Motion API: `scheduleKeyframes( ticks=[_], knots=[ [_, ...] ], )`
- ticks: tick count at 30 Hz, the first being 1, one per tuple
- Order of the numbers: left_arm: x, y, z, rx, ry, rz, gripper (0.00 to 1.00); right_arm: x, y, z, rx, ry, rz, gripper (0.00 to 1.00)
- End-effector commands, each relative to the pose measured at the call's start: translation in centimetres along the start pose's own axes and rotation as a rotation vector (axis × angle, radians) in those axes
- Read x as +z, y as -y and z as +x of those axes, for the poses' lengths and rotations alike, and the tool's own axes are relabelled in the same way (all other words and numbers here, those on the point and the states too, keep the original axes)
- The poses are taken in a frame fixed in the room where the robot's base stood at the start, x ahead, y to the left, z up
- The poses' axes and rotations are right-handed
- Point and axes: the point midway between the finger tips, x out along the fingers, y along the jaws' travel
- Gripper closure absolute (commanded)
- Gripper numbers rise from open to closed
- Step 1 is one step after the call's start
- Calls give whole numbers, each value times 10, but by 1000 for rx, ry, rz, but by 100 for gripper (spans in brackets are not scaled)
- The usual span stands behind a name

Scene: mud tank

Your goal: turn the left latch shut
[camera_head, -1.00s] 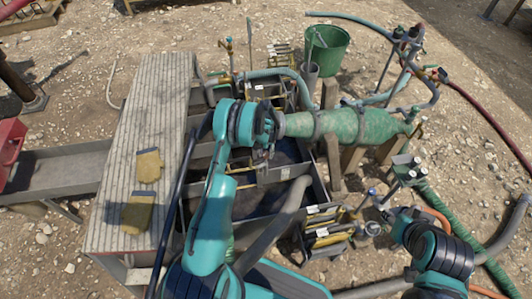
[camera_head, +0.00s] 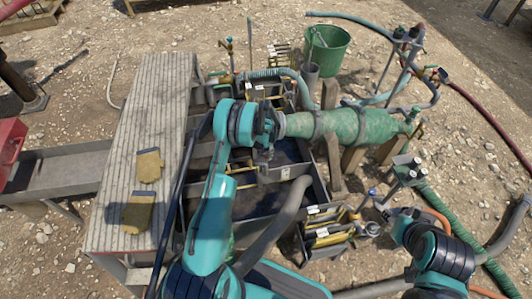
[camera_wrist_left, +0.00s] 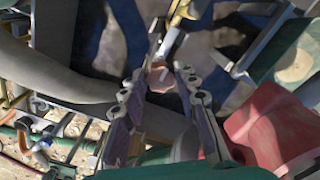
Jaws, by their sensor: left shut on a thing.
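My left gripper (camera_head: 265,157) is over the open tank (camera_head: 285,173), below the narrow end of the green cylinder, and small in the head view. In the left wrist view my left gripper (camera_wrist_left: 161,83) has its fingers on either side of a small reddish-brown knob with a pale bar, apparently the left latch (camera_wrist_left: 160,76). The gripper is shut on it. The fingers hide part of the latch, and its turn angle is hard to tell. My right arm shows at the lower right of the head view; its gripper cannot be made out.
The green cylinder (camera_head: 355,126) lies right beside my left wrist. A thick grey hose (camera_head: 276,225) crosses the tank's near side. A ribbed plank deck (camera_head: 130,190) with yellow gloves (camera_head: 149,165) is at the left. A green bucket (camera_head: 328,50) stands at the back.

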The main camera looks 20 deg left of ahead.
Motion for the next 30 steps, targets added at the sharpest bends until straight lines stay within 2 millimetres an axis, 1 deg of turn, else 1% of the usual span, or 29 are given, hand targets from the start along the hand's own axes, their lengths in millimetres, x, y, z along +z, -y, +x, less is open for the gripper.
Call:
scheduleKeyframes(
  ticks=[5, 6, 8, 9, 17, 20, 23, 30],
  knots=[
    [0, 0, 0, 0, 0, 0, 99, 0, 0, 0, 0, 0, 0, 60],
    [0, 0, 0, 0, 0, 0, 68, 0, 0, 0, 0, 0, 0, 60],
    [0, 0, 0, 0, 0, 0, 52, 0, 0, 0, 0, 0, 0, 60],
    [0, 0, 0, 0, 0, 0, 49, 0, 0, 0, 0, 0, 0, 60],
    [0, 0, 0, 0, 0, -1, 49, 0, 0, 0, 0, 0, 0, 60],
    [0, 0, -6, 0, 0, -1, 49, 0, 0, 0, 0, 0, 0, 60],
    [0, 0, -20, 0, 0, -1, 49, 0, 0, 0, 0, 0, 0, 60],
    [0, 0, -72, 0, 0, -1, 49, 0, 0, 0, 0, 0, 0, 60]
  ],
)
